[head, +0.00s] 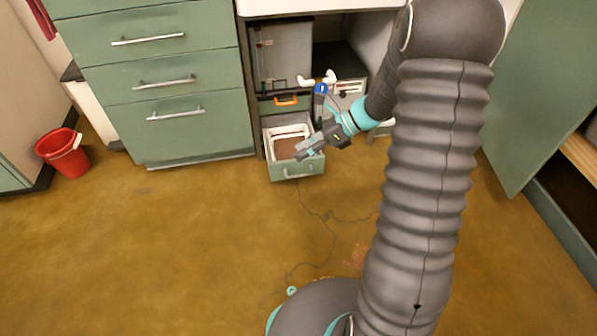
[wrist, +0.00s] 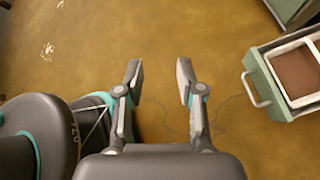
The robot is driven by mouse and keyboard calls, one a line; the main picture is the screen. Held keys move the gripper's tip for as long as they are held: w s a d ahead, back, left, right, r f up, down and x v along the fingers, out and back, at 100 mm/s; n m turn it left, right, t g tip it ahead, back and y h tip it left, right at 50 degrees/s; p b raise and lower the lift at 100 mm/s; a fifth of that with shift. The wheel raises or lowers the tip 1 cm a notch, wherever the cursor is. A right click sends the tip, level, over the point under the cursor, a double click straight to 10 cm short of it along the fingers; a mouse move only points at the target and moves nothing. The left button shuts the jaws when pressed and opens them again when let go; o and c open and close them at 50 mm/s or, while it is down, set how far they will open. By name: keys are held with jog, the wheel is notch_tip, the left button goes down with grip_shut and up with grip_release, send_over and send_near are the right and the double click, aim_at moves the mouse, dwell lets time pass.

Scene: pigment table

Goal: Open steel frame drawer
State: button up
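A low green-fronted drawer (head: 308,168) stands pulled out under the white counter in the head view, with a pale bar handle on its front. In the wrist view the drawer (wrist: 269,82) is at the right edge, with its handle (wrist: 256,90) facing left. A white-rimmed tray with a brown inside (wrist: 295,72) sits in it. My gripper (wrist: 159,68) is open and empty, with bare floor between its fingers. In the head view my gripper (head: 303,150) appears over or in front of the drawer and covers part of it; the fingers do not touch the handle in the wrist view.
A closed bank of green drawers (head: 165,93) stands left of the opening. A shut drawer with an orange handle (head: 286,101) is above the open one. A green door (head: 535,95) stands open at right. A red bucket (head: 65,155) is at far left. Thin cables (head: 328,222) lie on otherwise clear floor.

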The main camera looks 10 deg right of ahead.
jog(key=w+d+f+m+t+y, duration=0.1)
jog(key=w+d+f+m+t, duration=0.15)
jog(key=f+m, duration=0.3)
jog(key=w+d+f+m+t+y, duration=0.25)
jog(key=w+f+m, duration=0.2)
jog(key=f, duration=0.25)
jog(key=m+t+h+p, duration=0.1)
jog(key=m+t+h, duration=0.3)
jog(key=m, duration=0.9)
send_near(300, 175)
jog(key=shift+m+t+y, duration=0.3)
jog(key=shift+t+y, duration=0.3)
jog(key=shift+y, duration=0.05)
jog(key=x, duration=0.3)
jog(key=f+x, duration=0.1)
jog(key=x, duration=0.2)
jog(key=f+x, duration=0.1)
jog(key=x, duration=0.3)
jog(key=shift+s, duration=0.15)
jog(key=shift+c, duration=0.2)
grip_shut()
jog(key=shift+s, duration=0.1)
